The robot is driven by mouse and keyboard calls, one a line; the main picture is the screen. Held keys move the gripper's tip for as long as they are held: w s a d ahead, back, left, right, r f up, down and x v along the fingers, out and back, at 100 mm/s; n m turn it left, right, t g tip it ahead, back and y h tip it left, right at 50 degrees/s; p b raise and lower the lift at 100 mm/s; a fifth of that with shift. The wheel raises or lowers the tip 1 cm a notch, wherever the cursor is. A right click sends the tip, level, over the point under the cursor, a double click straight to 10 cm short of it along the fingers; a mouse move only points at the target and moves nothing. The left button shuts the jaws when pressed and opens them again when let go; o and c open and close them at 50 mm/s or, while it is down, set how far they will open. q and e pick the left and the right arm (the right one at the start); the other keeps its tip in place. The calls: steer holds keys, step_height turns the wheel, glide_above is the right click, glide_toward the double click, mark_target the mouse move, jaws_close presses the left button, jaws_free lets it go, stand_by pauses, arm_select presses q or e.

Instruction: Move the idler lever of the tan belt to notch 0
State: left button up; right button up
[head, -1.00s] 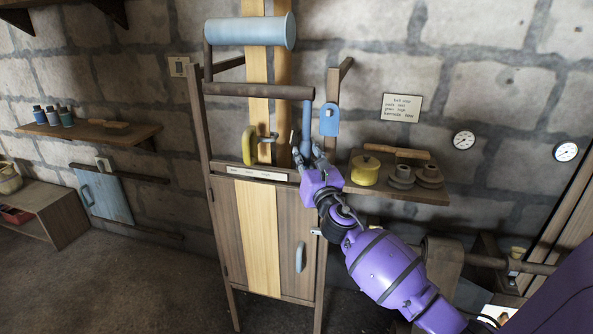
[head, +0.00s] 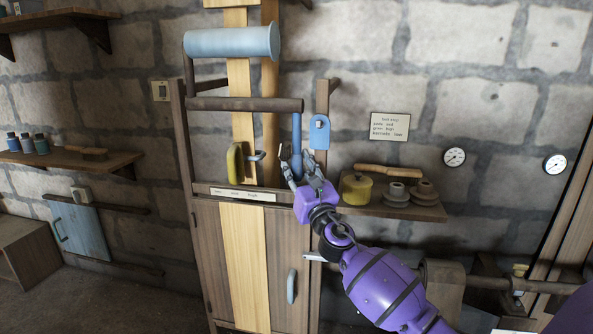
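A blue lever (head: 297,132) hangs from the right end of a brown bar (head: 244,104). A label strip (head: 243,194) lies on the ledge below; its print is too small to read surely. My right gripper (head: 296,152) is at the lever's lower end, its fingers apart on either side of it. The lever's lower tip is partly hidden by the fingers, and I cannot tell whether they touch it. My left gripper is not in view.
A yellow part (head: 235,163) with a grey hook sits beside the belt, left of the gripper. A blue tab (head: 319,132) is on the right post. A shelf (head: 420,211) right of the gripper holds a yellow pot (head: 355,189) and grey spools (head: 396,196).

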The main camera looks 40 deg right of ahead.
stand_by(0.4)
steer(key=shift+s+a+f, duration=0.1)
steer(key=shift+s+f, duration=0.25)
steer(key=shift+s, duration=0.15)
steer(key=v, duration=0.7)
steer(key=shift+a+r, duration=0.1)
steer(key=shift+r, duration=0.1)
